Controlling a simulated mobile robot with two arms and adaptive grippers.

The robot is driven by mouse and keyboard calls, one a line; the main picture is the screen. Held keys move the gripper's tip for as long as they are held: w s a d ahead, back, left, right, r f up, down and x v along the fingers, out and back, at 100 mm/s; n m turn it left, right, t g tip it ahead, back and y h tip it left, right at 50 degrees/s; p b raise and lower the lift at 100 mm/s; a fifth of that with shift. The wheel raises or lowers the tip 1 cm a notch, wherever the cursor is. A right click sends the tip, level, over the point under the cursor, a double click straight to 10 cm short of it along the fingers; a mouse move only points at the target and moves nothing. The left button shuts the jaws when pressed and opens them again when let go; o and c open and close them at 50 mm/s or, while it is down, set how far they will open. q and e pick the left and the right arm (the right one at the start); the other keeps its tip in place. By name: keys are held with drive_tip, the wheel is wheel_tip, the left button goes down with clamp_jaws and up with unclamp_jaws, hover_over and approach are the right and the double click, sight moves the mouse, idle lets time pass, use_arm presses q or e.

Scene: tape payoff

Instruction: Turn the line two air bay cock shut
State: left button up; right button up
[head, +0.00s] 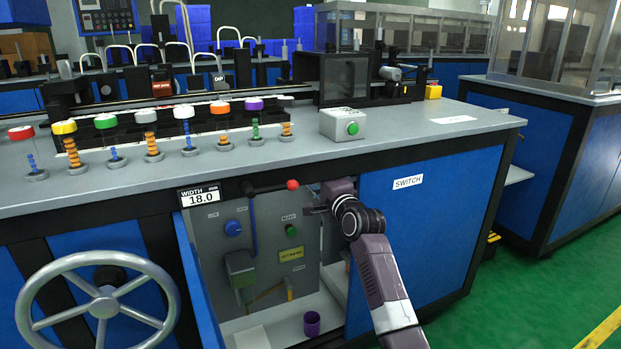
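An open bay under the bench shows a grey panel (208,228). A yellow handle (268,292) sits low on the panel. I cannot read which fitting is the line two cock. My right gripper (312,209) reaches in at the bay's right side, just right of the panel fittings. Its fingers are small and dark, and their opening is unclear. My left gripper is out of view.
A black lever with a red knob (292,185) crosses the bay's top. A purple cup (312,323) stands on the bay floor. A blue door marked SWITCH (430,225) is at right, a handwheel (103,302) at left. Spools and a green-button box (343,124) stand on the bench.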

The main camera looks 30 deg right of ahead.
clamp_jaws()
idle(0.6)
